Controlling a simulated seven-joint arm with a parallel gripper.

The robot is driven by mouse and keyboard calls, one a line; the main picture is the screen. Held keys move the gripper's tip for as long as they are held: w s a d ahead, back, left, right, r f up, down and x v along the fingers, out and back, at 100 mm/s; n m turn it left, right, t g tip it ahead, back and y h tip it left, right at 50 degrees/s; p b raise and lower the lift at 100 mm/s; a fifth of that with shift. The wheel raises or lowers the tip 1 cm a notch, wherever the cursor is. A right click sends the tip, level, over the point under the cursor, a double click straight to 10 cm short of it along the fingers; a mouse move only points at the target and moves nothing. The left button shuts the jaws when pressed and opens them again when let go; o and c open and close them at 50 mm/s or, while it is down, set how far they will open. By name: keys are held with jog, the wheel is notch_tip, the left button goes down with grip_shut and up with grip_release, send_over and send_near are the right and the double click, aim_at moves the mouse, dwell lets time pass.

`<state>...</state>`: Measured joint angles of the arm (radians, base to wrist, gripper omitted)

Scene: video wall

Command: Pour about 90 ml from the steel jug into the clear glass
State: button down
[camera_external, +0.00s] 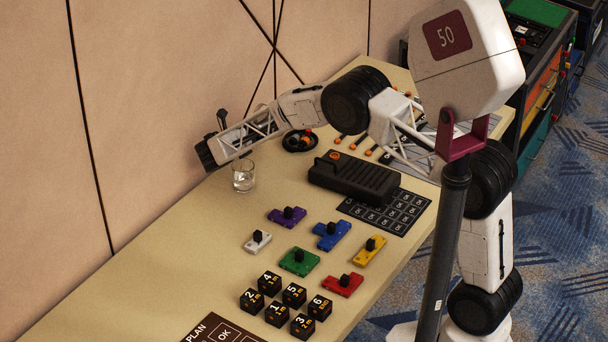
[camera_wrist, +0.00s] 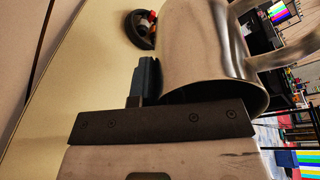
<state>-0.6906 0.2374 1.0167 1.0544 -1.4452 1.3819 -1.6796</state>
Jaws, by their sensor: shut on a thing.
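The clear glass (camera_external: 243,176) stands upright on the table near the wall side; I cannot tell how much liquid is in it. My gripper (camera_external: 207,152) is above the table, up and left of the glass in the external view. In the wrist view my gripper (camera_wrist: 146,82) is shut on the steel jug (camera_wrist: 200,60), with one dark finger against its wall. The jug's curved rim and its handle on the right show there. The jug's inside and liquid are hidden. The jug cannot be made out in the external view, and the glass does not show in the wrist view.
A dark console (camera_external: 354,179) sits right of the glass. Coloured knob blocks (camera_external: 331,235) and black numbered cubes (camera_external: 285,300) lie nearer on the table. A dark ring-shaped item (camera_external: 299,141) lies behind the glass. The panelled wall (camera_external: 150,90) is close on the left.

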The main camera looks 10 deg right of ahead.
jog(key=shift+w+d+f+g+y, duration=0.2)
jog(key=shift+w+d+g+y, duration=0.25)
jog(key=shift+d+g+y, duration=0.05)
jog(key=shift+w+d+f+g+y, duration=0.1)
jog(key=shift+f+g+y, duration=0.25)
jog(key=shift+g+y, duration=0.35)
jog(key=shift+f+g+y, duration=0.25)
jog(key=shift+g+y, duration=0.05)
jog(key=shift+y, duration=0.2)
jog(key=shift+f+g+y, duration=0.3)
jog(key=shift+f, duration=0.2)
